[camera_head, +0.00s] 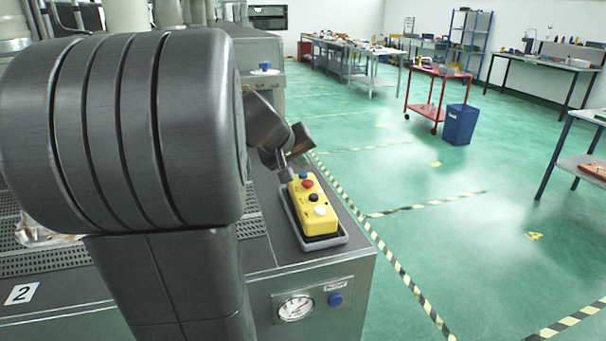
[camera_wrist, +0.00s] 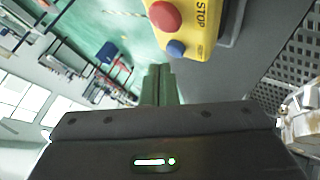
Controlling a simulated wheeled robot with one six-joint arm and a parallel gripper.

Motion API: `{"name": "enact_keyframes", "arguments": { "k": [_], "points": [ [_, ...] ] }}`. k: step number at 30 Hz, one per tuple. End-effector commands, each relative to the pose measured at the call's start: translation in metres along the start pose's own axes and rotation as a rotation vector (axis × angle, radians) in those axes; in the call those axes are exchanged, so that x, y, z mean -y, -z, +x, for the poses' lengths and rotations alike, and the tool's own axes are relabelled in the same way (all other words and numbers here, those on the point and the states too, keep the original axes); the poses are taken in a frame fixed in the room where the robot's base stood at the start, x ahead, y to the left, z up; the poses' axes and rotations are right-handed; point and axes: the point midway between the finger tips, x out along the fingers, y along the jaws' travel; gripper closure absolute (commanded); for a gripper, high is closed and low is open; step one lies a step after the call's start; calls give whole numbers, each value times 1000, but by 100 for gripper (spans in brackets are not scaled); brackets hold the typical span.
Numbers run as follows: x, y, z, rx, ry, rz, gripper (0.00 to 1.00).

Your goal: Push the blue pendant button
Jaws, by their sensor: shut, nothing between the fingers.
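The yellow pendant (camera_head: 328,223) lies in a grey tray on the corner of the metal bench. Its blue button (camera_head: 302,175) is at the far end, beside the red stop button (camera_head: 308,184); black and white buttons are nearer. In the wrist view the blue button (camera_wrist: 176,48) is just beyond my fingertips, slightly right, with the red button (camera_wrist: 165,16) above it. My gripper (camera_head: 287,176) is shut and empty, close to the pendant's far end. Its fingertips (camera_wrist: 159,68) look just short of the blue button; I cannot tell whether they touch the pendant.
The grey tray (camera_head: 340,240) rims the pendant. A gauge (camera_head: 295,308) and another blue button (camera_head: 335,299) are on the bench's front face. A perforated grate lies left of the tray. The green floor right is open, with a red cart (camera_head: 437,74) and blue bin (camera_head: 460,125) farther off.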

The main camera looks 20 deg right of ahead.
Motion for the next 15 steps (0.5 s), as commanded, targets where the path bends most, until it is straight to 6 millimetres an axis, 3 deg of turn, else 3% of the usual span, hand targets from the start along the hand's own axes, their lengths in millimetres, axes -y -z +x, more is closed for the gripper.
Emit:
{"name": "enact_keyframes", "arguments": {
  "k": [15],
  "points": [
    [4, -4, 6, 0, 0, 0, 100]
  ]
}}
